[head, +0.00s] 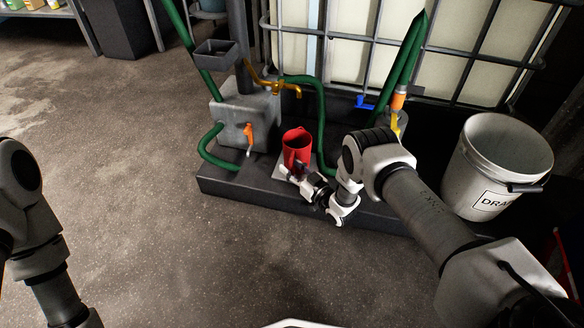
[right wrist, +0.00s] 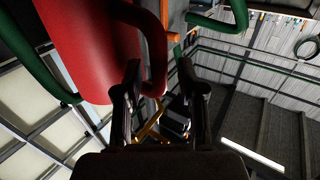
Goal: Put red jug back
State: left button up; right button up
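My right gripper (head: 300,175) is at the near side of the jug. In the right wrist view its fingers (right wrist: 162,80) are apart, with the handle near and partly between the tips; I cannot tell whether they touch it. Part of my left arm shows at the left edge; its gripper is out of view.
The grey tank (head: 245,120) with an orange-handled valve (head: 249,134) stands left of the jug. Green hoses (head: 320,110) run close behind it. A white drain bucket (head: 497,165) stands at the right. A caged container (head: 400,50) is behind. The floor at left is clear.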

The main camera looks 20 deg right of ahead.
jog(key=s+d+f+m+g+h+p, duration=0.1)
jog(key=s+f+m+g+h+p, duration=0.15)
jog(key=s, duration=0.65)
jog(key=s+d+f+m+g+h+p, duration=0.1)
jog(key=s+g+p, duration=0.25)
jog(key=s, duration=0.65)
jog(key=s+r+g+h, duration=0.1)
jog(key=s+r+g, duration=0.1)
jog(key=s, duration=0.6)
jog(key=s+r+m+g+h, duration=0.1)
jog(key=s+r+g, duration=0.1)
jog(key=s+g, duration=0.3)
jog(key=s+r+g+h, duration=0.1)
jog(key=s+g, duration=0.3)
jog(key=s, duration=0.7)
jog(key=shift+d+r, duration=0.2)
jog(key=shift+r, duration=0.45)
jog(key=shift+m, duration=0.25)
